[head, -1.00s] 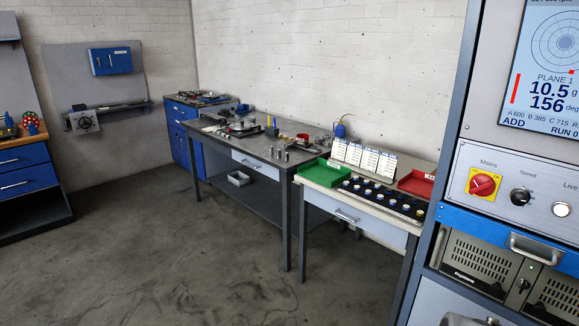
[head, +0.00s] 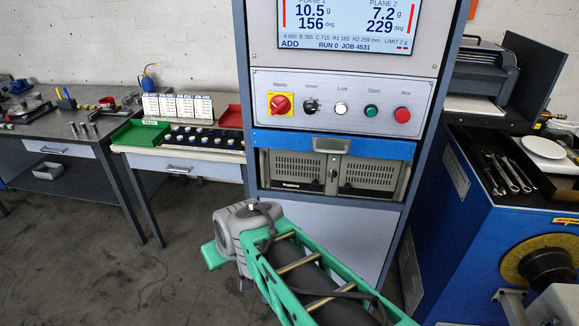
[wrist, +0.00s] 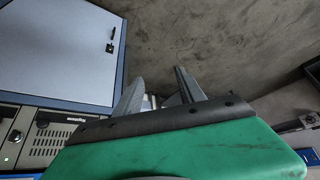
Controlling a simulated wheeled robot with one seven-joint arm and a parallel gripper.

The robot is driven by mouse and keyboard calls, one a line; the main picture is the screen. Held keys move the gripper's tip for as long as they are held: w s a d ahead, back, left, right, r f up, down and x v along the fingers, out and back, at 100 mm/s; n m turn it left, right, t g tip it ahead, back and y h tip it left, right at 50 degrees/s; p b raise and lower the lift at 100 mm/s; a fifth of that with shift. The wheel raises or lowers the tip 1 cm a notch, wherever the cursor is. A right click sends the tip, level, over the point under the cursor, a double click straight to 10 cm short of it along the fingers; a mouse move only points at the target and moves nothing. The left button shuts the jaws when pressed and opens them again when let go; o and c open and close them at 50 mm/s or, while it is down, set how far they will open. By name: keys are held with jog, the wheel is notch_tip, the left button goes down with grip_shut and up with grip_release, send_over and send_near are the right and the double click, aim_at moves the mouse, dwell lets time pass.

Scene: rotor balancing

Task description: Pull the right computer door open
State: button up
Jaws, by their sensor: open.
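The computer sits in the tall cabinet under the blue drawer. In the head view its right computer door (head: 372,174) is a beige door with a dark vent grille, and looks shut. The left computer door (head: 291,168) beside it also looks shut. A lock and a small green light lie between them. In the wrist view, the left door (wrist: 50,137) shows at lower left, and a sliver of the right door (wrist: 6,113) shows at the edge. My gripper (wrist: 158,88) is open, its two fingers apart, pointing at the floor area away from the doors.
A blue drawer (head: 265,136) with a metal handle is directly above the computer. A pale panel (head: 345,228) lies below it, partly behind my arm. A blue machine (head: 470,240) stands close on the right. A bench (head: 140,150) with trays is left. Floor is free in front left.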

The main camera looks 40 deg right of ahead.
jog(key=w+d+f+m+t+h+b, duration=0.1)
jog(key=w+d+f+t+b, duration=0.15)
jog(key=d, duration=0.55)
jog(key=w+d+f+m+t+h+b, duration=0.1)
jog(key=w+d+f+m+t+h, duration=0.1)
jog(key=w+d, duration=0.35)
jog(key=m+t+h+b, duration=0.2)
jog(key=m+h, duration=0.4)
jog(key=h, duration=0.4)
send_near(347, 190)
jog(key=shift+g, duration=0.25)
jog(key=x, duration=0.8)
jog(key=shift+w+d+r, duration=0.1)
jog(key=shift+w+d, duration=0.05)
jog(key=shift+w, duration=0.05)
jog(key=shift+w+d, duration=0.2)
jog(key=shift+d, duration=0.1)
grip_shut()
